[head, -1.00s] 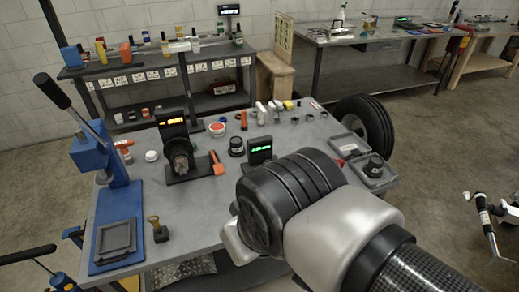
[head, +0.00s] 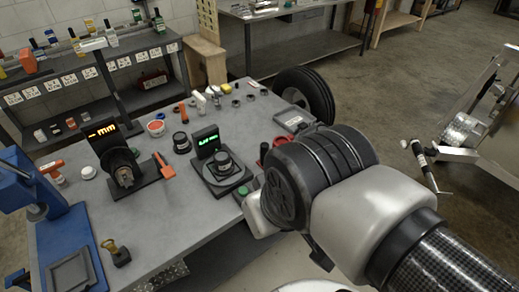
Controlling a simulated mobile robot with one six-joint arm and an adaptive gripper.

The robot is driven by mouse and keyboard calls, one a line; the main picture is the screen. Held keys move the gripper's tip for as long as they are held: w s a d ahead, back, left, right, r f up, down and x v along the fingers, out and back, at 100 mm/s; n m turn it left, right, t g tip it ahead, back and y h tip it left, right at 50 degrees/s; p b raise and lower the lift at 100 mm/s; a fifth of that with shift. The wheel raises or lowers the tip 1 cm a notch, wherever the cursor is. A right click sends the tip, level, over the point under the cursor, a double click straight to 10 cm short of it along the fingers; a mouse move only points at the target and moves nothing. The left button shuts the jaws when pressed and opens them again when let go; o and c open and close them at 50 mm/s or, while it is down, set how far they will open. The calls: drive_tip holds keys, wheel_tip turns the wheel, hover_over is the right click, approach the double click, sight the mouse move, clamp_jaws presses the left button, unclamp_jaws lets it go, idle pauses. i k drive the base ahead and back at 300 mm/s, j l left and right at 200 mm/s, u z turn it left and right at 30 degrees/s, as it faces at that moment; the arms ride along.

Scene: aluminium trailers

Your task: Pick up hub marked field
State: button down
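No mark reading "field" is legible, so I cannot tell which part is that hub. A dark hub-like part (head: 124,176) sits on a black stand with an orange display, left of centre on the bench. A black round part with a pale label (head: 181,143) stands right of it. Another dark round part (head: 223,160) sits on a black scale (head: 231,183) with a green display. My arm's large black and silver wrist covers the bench's right end in the head view. My gripper's fingers are not visible.
The grey bench (head: 205,222) has a clear front area. A blue press (head: 68,240) stands at its left, with a brass-handled tool (head: 119,254) nearby. An orange-handled tool (head: 165,166) lies near the stand. A grey case (head: 293,119) and a tyre (head: 307,92) are at the right.

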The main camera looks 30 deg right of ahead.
sight(222, 168)
drive_tip(key=z, duration=0.15)
drive_tip(key=i+l+u, duration=0.45)
drive_tip(key=i+l, duration=0.25)
drive_tip(key=i, duration=0.1)
